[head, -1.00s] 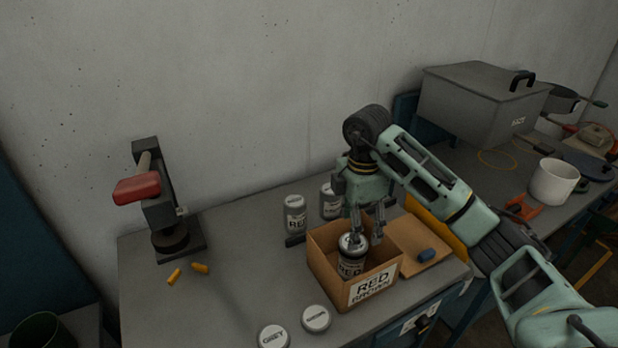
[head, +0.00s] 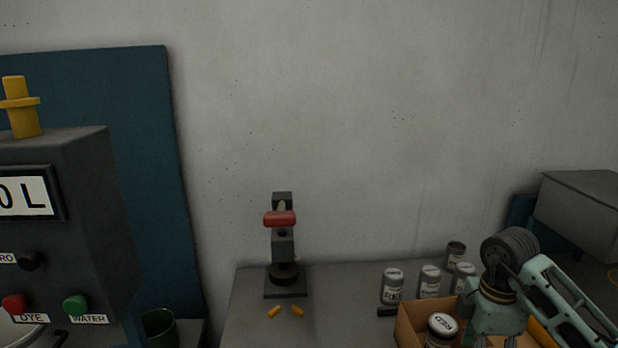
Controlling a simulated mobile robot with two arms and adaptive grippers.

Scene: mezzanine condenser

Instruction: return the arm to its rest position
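My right arm comes in from the right edge in the head view. Its gripper (head: 495,338) points down at the lower right, over the right part of the cardboard box (head: 412,325). Its fingertips are cut off by the bottom edge, so its opening does not show. A can with a pale lid marked RED (head: 442,325) stands in the box, left of the gripper and apart from its visible part. The lower box is out of frame. My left gripper is not in view.
Several lidded cans, one at the front left (head: 392,287), stand behind the box. A red-handled press (head: 283,245) stands on the bench, with two orange plugs (head: 285,311) before it. A dark dispenser (head: 70,225) fills the left. A grey lidded box (head: 585,212) is at right.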

